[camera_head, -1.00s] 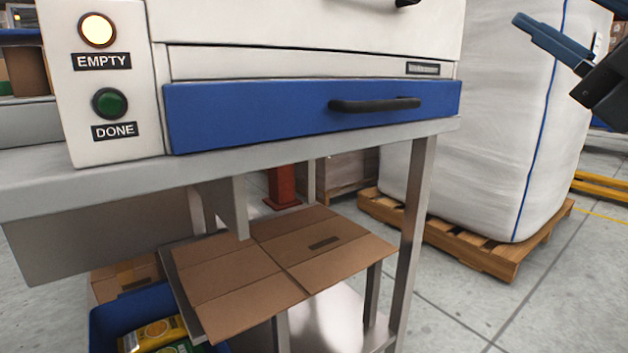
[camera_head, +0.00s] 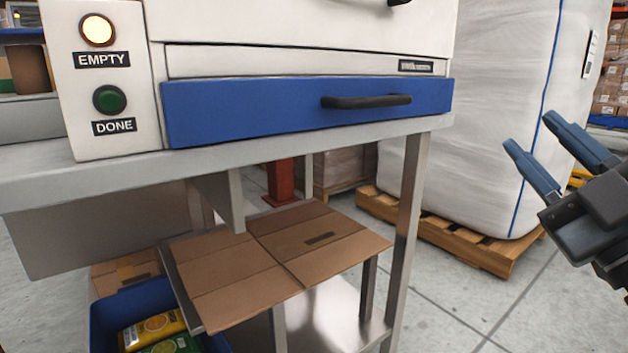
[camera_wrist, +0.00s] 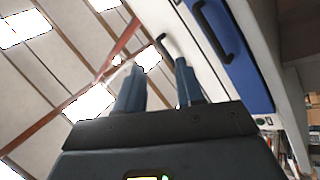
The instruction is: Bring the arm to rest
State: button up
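My gripper (camera_head: 534,150) is at the right side of the head view, in front of the wrapped white bulk bag. Its two blue fingers stand apart with nothing between them, pointing up and to the left. In the wrist view the fingers of my gripper (camera_wrist: 160,88) are also apart and empty, with the ceiling beyond them. The gripper touches nothing that I can see.
A white machine with a blue drawer (camera_head: 240,108) stands on a metal table (camera_head: 60,178), left of my gripper. Cardboard (camera_head: 230,280) and a blue bin (camera_head: 105,318) sit below. The white bag (camera_head: 480,130) stands on a wooden pallet (camera_head: 470,243). Floor at lower right is clear.

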jog(key=s+f+m+g+h, duration=0.1)
jog(key=s+f+m+h, duration=0.25)
jog(key=f, duration=0.45)
jog(key=s+a+f+m+g+h, duration=0.1)
jog(key=s+f+m+g+h, duration=0.1)
jog(key=s+f+m, duration=0.45)
jog(key=s+f+m+g+h, duration=0.1)
jog(key=s+f+m+h, duration=0.15)
jog(key=f, duration=0.75)
jog(key=s+f+m+g+y, duration=0.15)
jog(key=s+f, duration=0.25)
jog(key=s, duration=0.8)
jog(key=s+f+g, duration=0.3)
jog(key=s+f, duration=0.1)
jog(key=s, duration=0.7)
notch_tip(320, 180, up, 36)
jog(key=p, duration=3.5)
jog(key=shift+a, duration=0.35)
jog(key=shift+t, duration=0.25)
